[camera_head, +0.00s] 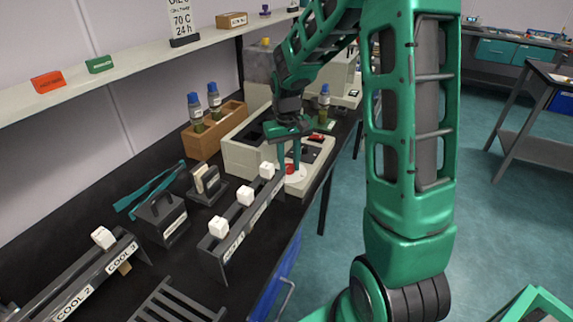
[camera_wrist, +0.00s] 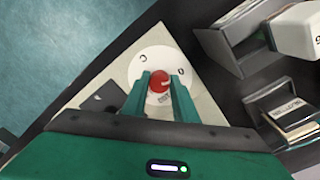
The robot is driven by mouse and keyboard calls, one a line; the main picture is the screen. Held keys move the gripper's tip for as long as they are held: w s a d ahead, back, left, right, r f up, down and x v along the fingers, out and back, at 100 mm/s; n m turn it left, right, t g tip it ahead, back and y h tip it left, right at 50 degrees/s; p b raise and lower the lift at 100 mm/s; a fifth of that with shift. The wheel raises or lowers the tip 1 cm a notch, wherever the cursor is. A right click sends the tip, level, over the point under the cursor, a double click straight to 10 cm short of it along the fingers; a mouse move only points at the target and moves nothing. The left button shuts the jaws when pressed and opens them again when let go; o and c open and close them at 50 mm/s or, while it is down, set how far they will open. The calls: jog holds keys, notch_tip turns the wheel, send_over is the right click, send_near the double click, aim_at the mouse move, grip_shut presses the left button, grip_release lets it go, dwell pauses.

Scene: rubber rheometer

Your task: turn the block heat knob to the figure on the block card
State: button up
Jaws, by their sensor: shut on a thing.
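The block heat knob is a red knob (camera_wrist: 159,80) at the centre of a round white dial (camera_wrist: 150,62) in the wrist view. My gripper (camera_wrist: 160,84) has a finger on either side of the knob and is shut on it. In the head view my gripper (camera_head: 294,158) points down at the white dial (camera_head: 296,173) on the front panel of the cream block unit (camera_head: 240,158). The dial's marks are too small to read surely, and the fingers hide part of it. A white card (camera_head: 180,22) on the shelf reads 70 C 24 h; its top line is cut off.
A wooden rack (camera_head: 199,142) with blue-capped bottles stands behind the block unit. A dark rail (camera_head: 240,226) with white cubes lies in front of it, near the bench edge. Red (camera_head: 48,82) and green (camera_head: 99,64) signs stand on the shelf.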

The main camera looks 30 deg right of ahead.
aim_at(287, 165)
jog(key=m, duration=0.4)
jog(key=shift+w+m, duration=0.1)
jog(key=shift+m, duration=2.2)
jog(key=shift+g, duration=0.3)
jog(key=o, duration=1)
jog(key=shift+o, duration=0.2)
jog(key=shift+r, duration=0.1)
notch_tip(287, 165, up, 11)
jog(key=shift+w+a+f, duration=0.15)
jog(key=shift+w+f, duration=0.05)
jog(key=shift+w, duration=0.05)
